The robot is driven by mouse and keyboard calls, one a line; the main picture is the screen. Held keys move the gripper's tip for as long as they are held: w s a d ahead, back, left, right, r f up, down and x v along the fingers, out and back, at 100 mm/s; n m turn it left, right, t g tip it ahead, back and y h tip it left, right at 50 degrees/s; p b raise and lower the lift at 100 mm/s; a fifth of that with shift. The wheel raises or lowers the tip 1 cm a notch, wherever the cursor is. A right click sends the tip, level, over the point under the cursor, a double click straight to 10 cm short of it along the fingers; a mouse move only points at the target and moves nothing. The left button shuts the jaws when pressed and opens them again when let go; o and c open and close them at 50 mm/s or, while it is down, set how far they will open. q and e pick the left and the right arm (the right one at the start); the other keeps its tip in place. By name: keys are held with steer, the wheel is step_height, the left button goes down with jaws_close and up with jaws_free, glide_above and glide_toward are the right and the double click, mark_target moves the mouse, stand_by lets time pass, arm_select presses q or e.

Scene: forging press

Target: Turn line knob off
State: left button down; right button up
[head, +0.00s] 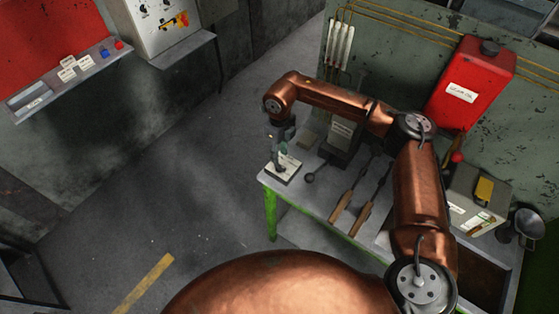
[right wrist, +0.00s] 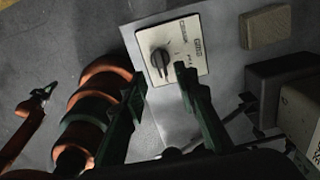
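The line knob (right wrist: 160,62) is a dark rotary knob on a pale, labelled plate. In the right wrist view its pointer bar stands roughly upright in the picture. In the head view the plate (head: 283,176) sits at the table's near left corner, and the knob is mostly hidden by my right gripper (head: 281,150). In the right wrist view my right gripper (right wrist: 160,80) is open, its dark green fingers apart on either side of the knob. I cannot tell whether they touch it. A small dark-tipped copper arm end (right wrist: 40,95), seemingly my left gripper, shows far left; its jaws are unclear.
The grey table (head: 325,205) with green legs holds two wooden-handled tools (head: 352,208), a pale block (head: 308,136) and a grey box (head: 474,200). A red can (head: 470,82) stands at the back panel. A control panel (head: 72,70) is at left. The floor between is clear.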

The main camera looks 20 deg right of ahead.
mark_target(280, 165)
step_height(280, 165, up, 6)
steer(key=shift+f, duration=0.15)
stand_by(0.5)
